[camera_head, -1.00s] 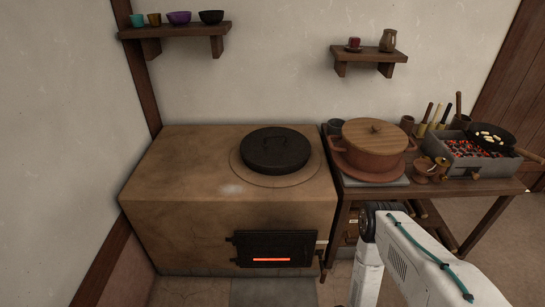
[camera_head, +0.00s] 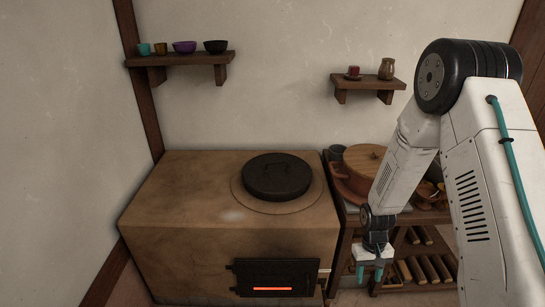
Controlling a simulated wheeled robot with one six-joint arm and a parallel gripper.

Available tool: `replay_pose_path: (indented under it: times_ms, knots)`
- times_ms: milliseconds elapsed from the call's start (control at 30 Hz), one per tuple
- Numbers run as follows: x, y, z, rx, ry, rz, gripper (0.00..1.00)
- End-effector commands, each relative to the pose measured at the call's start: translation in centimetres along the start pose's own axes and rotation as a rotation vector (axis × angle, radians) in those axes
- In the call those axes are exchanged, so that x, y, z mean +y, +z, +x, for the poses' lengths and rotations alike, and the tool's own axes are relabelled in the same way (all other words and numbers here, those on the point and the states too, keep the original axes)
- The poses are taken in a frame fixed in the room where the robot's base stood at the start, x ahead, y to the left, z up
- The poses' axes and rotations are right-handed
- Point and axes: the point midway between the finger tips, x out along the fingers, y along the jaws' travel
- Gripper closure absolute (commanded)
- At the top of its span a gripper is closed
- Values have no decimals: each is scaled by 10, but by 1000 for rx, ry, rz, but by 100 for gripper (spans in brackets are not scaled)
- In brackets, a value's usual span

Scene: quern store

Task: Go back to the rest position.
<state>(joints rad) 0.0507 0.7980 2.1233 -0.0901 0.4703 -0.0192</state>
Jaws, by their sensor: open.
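My gripper (camera_head: 368,272) hangs pointing down at the end of my arm, in front of the side table and just right of the clay stove's (camera_head: 190,215) front corner. Its two teal fingertips are apart, with nothing seen between them. The white arm reaches up and to the right, covering much of the right side of the view.
A black lidded pan (camera_head: 277,177) sits on the stove, above a firebox door (camera_head: 275,277) with a glowing slit. A brown pot (camera_head: 362,160) stands on the side table, partly behind my arm. Shelves hold cups, bowls (camera_head: 185,47) and a jug (camera_head: 387,69).

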Motion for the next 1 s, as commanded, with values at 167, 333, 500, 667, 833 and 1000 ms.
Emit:
replay_pose_path:
  times_ms: [167,333,500,667,833,1000]
  knots:
    - [-3,42,-86,-43,1,21,57]
    - [-7,91,-153,-73,-2,39,57]
    - [-13,144,-210,-82,-8,52,57]
    - [-19,194,-251,-67,-13,61,57]
    - [-26,245,-283,-21,-20,65,57]
    - [-31,287,-306,75,-23,65,57]
